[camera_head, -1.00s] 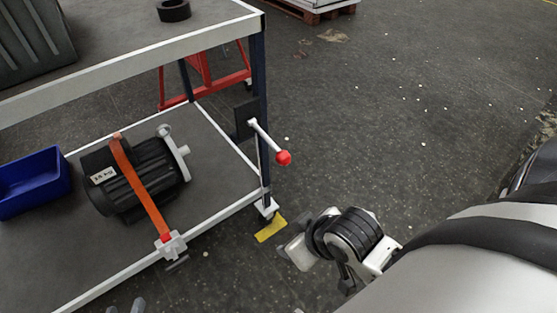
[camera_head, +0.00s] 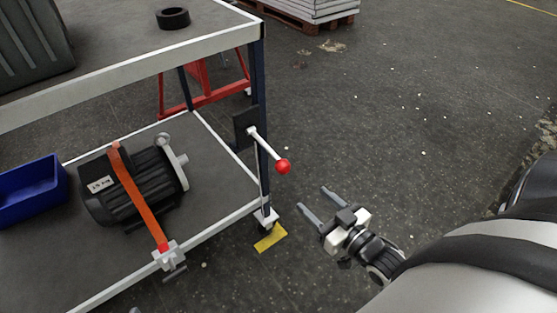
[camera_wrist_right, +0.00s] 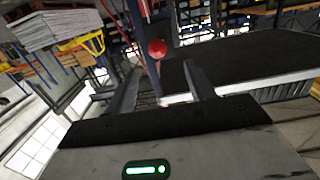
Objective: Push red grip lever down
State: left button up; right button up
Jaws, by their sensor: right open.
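The red grip lever (camera_head: 282,166) is a white rod with a red ball end. It sticks out from a black plate on the dark corner post of the cart and slopes down to the right. My right gripper (camera_head: 317,198) is open and empty, below and to the right of the red ball, apart from it. In the right wrist view the red ball (camera_wrist_right: 157,48) shows beyond and between the two fingers (camera_wrist_right: 165,90). Of my left gripper only a small grey tip (camera_head: 135,310) shows at the bottom edge of the head view; its jaws are not visible.
The cart's lower shelf (camera_head: 225,150) carries a black motor (camera_head: 150,180) under an orange strap (camera_head: 135,190) and a blue bin (camera_head: 30,190). A black ring (camera_head: 173,18) lies on the upper shelf. The floor (camera_head: 400,130) right of the cart is clear.

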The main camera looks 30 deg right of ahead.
aim_at(278, 160)
jog(key=shift+t, duration=0.3)
jog(key=w, duration=0.5)
jog(key=w+b, duration=0.1)
jog(key=w, duration=0.9)
jog(key=shift+w+a+r+b, duration=0.25)
jog(key=shift+a+r+b, duration=0.05)
jog(key=shift+b, duration=0.1)
jog(key=shift+c, duration=0.3)
